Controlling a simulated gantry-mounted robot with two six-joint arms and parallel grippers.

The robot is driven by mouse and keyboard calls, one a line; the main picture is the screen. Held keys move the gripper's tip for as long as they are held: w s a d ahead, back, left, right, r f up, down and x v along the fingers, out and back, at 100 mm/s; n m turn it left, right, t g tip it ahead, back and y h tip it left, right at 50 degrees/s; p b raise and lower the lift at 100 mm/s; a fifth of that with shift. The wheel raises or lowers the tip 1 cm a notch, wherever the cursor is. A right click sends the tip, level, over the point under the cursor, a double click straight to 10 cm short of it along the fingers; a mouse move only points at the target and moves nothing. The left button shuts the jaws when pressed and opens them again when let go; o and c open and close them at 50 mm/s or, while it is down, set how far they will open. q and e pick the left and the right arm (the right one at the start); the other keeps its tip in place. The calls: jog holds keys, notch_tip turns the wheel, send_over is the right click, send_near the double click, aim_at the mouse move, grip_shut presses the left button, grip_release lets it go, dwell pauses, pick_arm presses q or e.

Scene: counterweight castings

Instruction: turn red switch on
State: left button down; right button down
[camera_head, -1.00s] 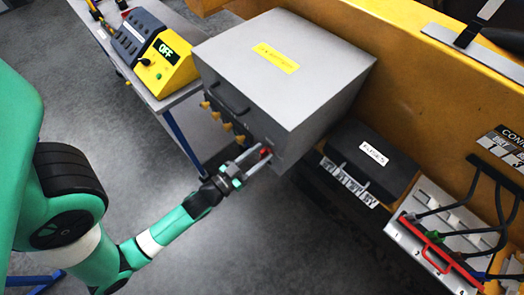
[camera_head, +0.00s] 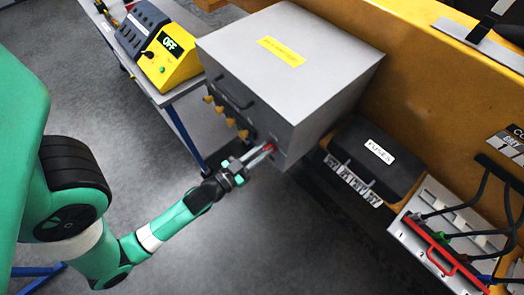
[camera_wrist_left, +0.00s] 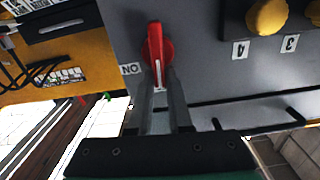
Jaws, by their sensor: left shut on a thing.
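The red switch (camera_wrist_left: 155,48) is a rotary handle on the front face of the grey box (camera_head: 290,75). In the left wrist view the handle stands vertical in the picture, with a white line near its lower end. An upside-down ON label (camera_wrist_left: 130,69) lies to its left. In the head view the red switch (camera_head: 270,148) shows at the box's lower front corner, partly hidden by the fingers. My left gripper (camera_head: 262,155) is shut on the lower end of the handle; its fingers (camera_wrist_left: 162,85) also show in the left wrist view. My right gripper is out of view.
Yellow knobs (camera_wrist_left: 268,17) sit beside the switch on the same face. A yellow unit reading OFF (camera_head: 170,58) stands on a side table at the upper left. A black fuse box (camera_head: 372,160) and a cable panel (camera_head: 405,235) lie to the right. Floor space is open in front.

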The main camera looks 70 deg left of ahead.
pick_arm(q)
jog(key=m+b, duration=0.3)
jog(key=b, duration=0.1)
jog(key=shift+w+d+f, duration=0.15)
jog(key=shift+d+f, duration=0.2)
jog(key=shift+w+d+m+b, duration=0.15)
jog(key=shift+m+b, duration=0.3)
jog(key=shift+m, duration=0.55)
jog(key=shift+d+m+b, duration=0.2)
jog(key=shift+m+b, duration=0.1)
jog(key=shift+m, duration=0.5)
jog(key=m, duration=0.4)
jog(key=shift+w+d+f+m+b, duration=0.2)
jog(key=shift+d+f+m+b, duration=0.1)
jog(key=shift+f, duration=0.05)
jog(key=m, duration=0.3)
jog(key=f+m, duration=0.1)
jog(key=m, duration=0.2)
jog(key=shift+d+f, duration=0.15)
jog(key=c, duration=0.8)
grip_release()
jog(key=shift+c, duration=0.2)
